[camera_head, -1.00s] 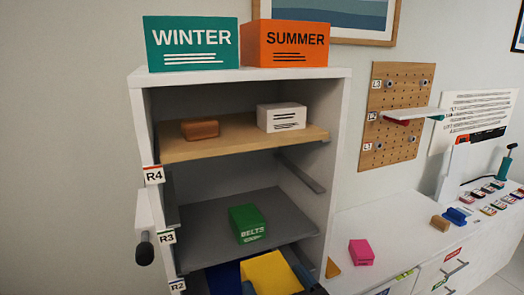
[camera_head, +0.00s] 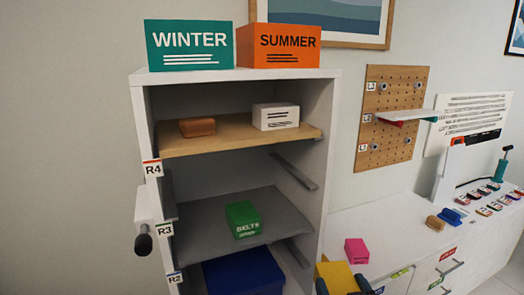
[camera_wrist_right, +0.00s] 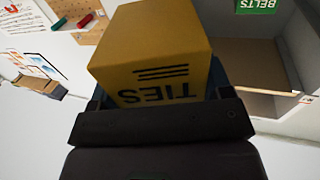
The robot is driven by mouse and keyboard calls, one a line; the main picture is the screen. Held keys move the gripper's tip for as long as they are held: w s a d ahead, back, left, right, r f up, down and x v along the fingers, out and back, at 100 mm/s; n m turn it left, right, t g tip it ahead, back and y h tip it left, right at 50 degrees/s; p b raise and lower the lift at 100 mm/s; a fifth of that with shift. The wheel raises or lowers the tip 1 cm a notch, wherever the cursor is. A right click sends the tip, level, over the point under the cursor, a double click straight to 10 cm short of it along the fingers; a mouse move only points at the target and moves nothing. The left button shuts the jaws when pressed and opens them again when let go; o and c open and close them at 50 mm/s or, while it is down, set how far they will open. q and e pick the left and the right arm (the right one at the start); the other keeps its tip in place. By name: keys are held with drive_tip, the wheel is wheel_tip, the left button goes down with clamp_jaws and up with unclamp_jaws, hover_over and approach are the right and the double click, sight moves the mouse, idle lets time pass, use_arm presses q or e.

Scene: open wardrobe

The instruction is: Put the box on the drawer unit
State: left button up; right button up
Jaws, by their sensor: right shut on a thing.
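The yellow box (camera_head: 337,274) is at the bottom of the head view, outside the wardrobe's right side and in front of the drawer unit (camera_head: 395,222). My right gripper (camera_head: 343,288) is shut on it. In the right wrist view the yellow box (camera_wrist_right: 150,50) fills the middle, reads "TIES" upside down, and sits between the fingers. The drawer unit is white and low, with a bare stretch of top near a pink box (camera_head: 356,251). The lower part of the yellow box is cut off in the head view. My left gripper is not in view.
The open wardrobe (camera_head: 328,150) holds a green BELTS box (camera_head: 243,219), a blue box (camera_head: 243,272), a white box (camera_head: 276,116) and a brown block (camera_head: 197,127). Small items stand on the drawer unit's right part. A pegboard (camera_head: 393,118) with a shelf hangs above it.

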drive_tip(key=d+f+m+h, duration=0.1)
drive_tip(key=d+f, duration=0.3)
drive_tip(key=d, duration=0.1)
drive_tip(key=shift+w+d+f+h, duration=0.2)
drive_tip(key=shift+w+d+h, duration=0.1)
drive_tip(key=shift+w, duration=0.1)
